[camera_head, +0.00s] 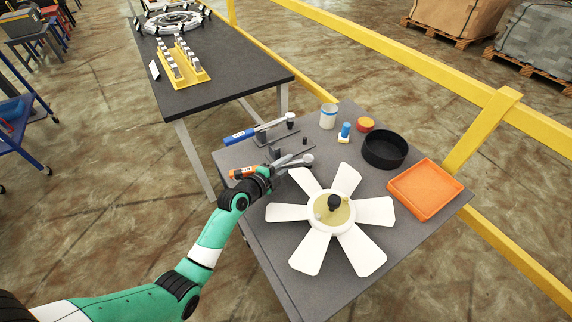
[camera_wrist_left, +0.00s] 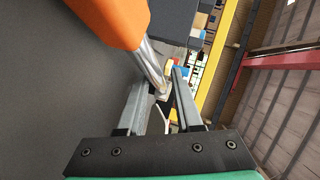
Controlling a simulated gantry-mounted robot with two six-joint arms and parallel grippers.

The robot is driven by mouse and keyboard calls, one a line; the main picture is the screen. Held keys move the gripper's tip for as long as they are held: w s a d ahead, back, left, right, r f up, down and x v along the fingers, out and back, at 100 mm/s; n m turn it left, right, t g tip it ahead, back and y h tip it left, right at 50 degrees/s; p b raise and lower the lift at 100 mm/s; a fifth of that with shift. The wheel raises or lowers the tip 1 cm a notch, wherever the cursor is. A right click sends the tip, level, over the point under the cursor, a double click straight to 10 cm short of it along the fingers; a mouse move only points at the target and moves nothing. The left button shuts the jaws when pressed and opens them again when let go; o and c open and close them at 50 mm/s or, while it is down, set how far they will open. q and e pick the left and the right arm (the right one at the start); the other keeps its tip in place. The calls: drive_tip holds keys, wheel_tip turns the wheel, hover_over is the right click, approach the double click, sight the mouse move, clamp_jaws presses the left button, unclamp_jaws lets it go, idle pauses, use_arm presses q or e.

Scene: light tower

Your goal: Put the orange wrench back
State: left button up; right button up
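The orange wrench shows its orange handle (camera_head: 243,172) at the left edge of the grey table, with its metal head towards the fan. In the left wrist view its handle (camera_wrist_left: 112,18) is large at the top, and its metal shaft runs down to the fingertips. My left gripper (camera_head: 290,168) is at the wrench; in its wrist view the two fingers (camera_wrist_left: 165,78) stand apart with the shaft end between them, a gap showing on the right side. The blue wrench (camera_head: 240,136) lies on a dark holder (camera_head: 290,148) just behind. My right gripper is out of view.
A white fan (camera_head: 375,211) fills the table's middle. Behind it are a white cup (camera_head: 328,117), a red-yellow container (camera_head: 365,124), a small blue-topped item (camera_head: 345,131), a black bowl (camera_head: 384,150) and an orange tray (camera_head: 425,188). Yellow rails (camera_head: 440,82) run behind the table.

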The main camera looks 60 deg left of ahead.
use_arm(q)
drive_tip(key=shift+r, duration=0.15)
drive_tip(key=shift+s+r+p, duration=0.1)
drive_tip(key=shift+r+p, duration=0.1)
drive_tip(key=shift+p, duration=0.15)
drive_tip(key=p+v, duration=0.3)
drive_tip(key=v, duration=0.8)
drive_tip(key=shift+s+d, duration=0.15)
drive_tip(key=shift+s, duration=0.25)
drive_tip(key=shift+w, duration=0.1)
